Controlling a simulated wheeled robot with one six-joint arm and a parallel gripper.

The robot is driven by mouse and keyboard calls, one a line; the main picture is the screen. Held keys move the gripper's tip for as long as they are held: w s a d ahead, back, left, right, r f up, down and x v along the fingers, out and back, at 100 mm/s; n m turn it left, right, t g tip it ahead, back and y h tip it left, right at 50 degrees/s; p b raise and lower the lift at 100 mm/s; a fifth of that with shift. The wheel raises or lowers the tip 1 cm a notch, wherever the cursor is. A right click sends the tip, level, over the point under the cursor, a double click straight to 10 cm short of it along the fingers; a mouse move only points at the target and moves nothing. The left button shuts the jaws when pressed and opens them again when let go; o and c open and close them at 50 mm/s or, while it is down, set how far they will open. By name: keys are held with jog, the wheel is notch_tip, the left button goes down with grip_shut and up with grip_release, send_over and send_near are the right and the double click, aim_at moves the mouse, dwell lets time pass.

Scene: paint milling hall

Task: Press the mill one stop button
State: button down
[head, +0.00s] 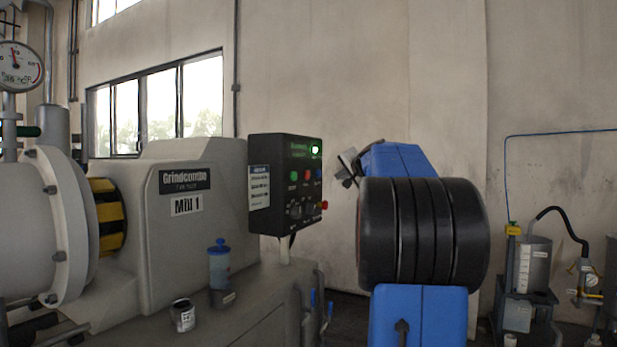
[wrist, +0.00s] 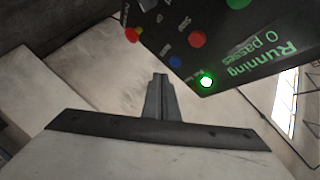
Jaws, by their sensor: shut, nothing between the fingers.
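The control box (head: 285,185) is a black panel on a post at the right end of the mill marked Mill 1. Its front shows a red push button (head: 306,173) between a green one and a blue one. In the wrist view the panel appears turned over, with the red button (wrist: 197,39) above and right of my fingertips. The label beside it is too small to read surely. My gripper (wrist: 160,77) is shut and empty, apart from the panel. In the head view my gripper (head: 347,163) is right of the box, partly hidden by my arm.
A lit green lamp (wrist: 206,82) sits beside the text "Running, 0 passes". A red knob (head: 322,205) sticks out at the panel's lower right. A can (head: 183,315) and a blue-capped bottle (head: 219,266) stand on the mill's bench. Tanks with hoses stand at the far right.

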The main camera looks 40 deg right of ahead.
jog(key=shift+w+a, duration=0.1)
jog(key=w+a, duration=0.3)
jog(key=w, duration=0.5)
jog(key=shift+a, duration=0.15)
dwell(0.4)
jog(key=shift+w, duration=0.1)
dwell(1.9)
jog(key=shift+w+a, duration=0.15)
jog(key=shift+w, duration=0.1)
jog(key=shift+w+a, duration=0.2)
jog(key=shift+w, duration=0.25)
dwell(0.8)
jog(key=shift+s+d, duration=0.1)
dwell(0.4)
jog(key=shift+s+d, duration=0.25)
jog(key=shift+s, duration=0.45)
jog(key=shift+s+d, duration=0.3)
jog(key=shift+s, duration=0.5)
jog(key=shift+s+d, duration=0.35)
jog(key=shift+s, duration=0.4)
jog(key=shift+s+d, duration=0.3)
jog(key=shift+s, duration=0.5)
